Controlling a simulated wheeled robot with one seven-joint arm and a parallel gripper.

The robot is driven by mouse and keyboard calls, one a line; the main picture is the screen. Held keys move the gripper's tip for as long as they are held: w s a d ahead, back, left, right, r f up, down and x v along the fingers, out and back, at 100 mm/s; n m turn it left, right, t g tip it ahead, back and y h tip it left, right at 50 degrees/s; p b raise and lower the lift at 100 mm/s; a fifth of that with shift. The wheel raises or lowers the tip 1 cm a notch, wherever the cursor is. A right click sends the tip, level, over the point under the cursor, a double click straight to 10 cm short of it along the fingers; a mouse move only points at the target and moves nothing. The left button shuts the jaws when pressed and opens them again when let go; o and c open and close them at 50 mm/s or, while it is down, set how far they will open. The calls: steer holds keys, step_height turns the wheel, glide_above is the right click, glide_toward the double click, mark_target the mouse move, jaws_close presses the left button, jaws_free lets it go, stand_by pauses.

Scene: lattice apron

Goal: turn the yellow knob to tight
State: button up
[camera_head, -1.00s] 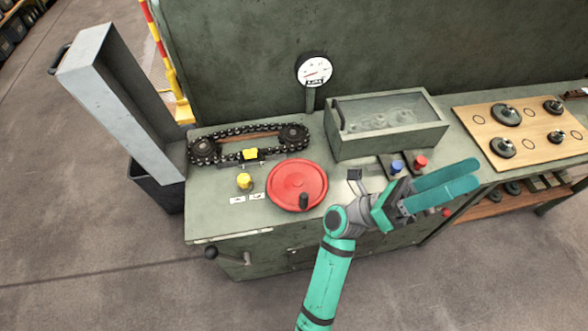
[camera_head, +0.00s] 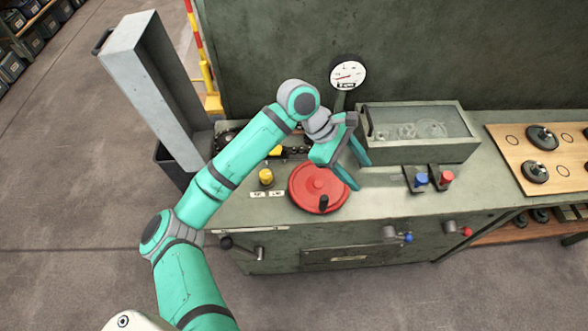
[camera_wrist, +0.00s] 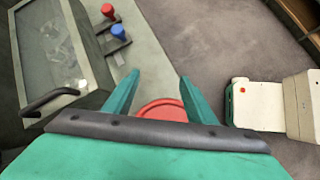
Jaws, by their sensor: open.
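The yellow knob (camera_head: 266,177) stands on the green bench top, left of the red handwheel (camera_head: 318,187), with two small white labels (camera_head: 267,194) in front of it. The lettering on the labels is too small to read surely. My gripper (camera_head: 362,174) is open and empty, above the right side of the red wheel and well to the right of the knob. In the wrist view the two fingers (camera_wrist: 153,92) stand apart, with part of the red wheel (camera_wrist: 163,110) between them. The knob is not seen in the wrist view.
A glass-topped box (camera_head: 419,133) stands right of the wheel, and a gauge (camera_head: 348,75) behind. Blue (camera_head: 421,179) and red (camera_head: 447,177) knobs sit to the right. My arm hides much of the chain (camera_head: 228,137).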

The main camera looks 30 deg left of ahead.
steer(key=s+a+f+y, duration=0.2)
steer(key=a+y, duration=0.2)
steer(key=a, duration=0.9)
steer(key=g+y, duration=0.2)
steer(key=y, duration=0.2)
glide_above(265, 173)
steer(key=shift+n, duration=0.4)
step_height(265, 173, down, 10)
steer(key=shift+d+r, duration=0.1)
steer(key=shift+r, duration=0.1)
steer(key=c, duration=1)
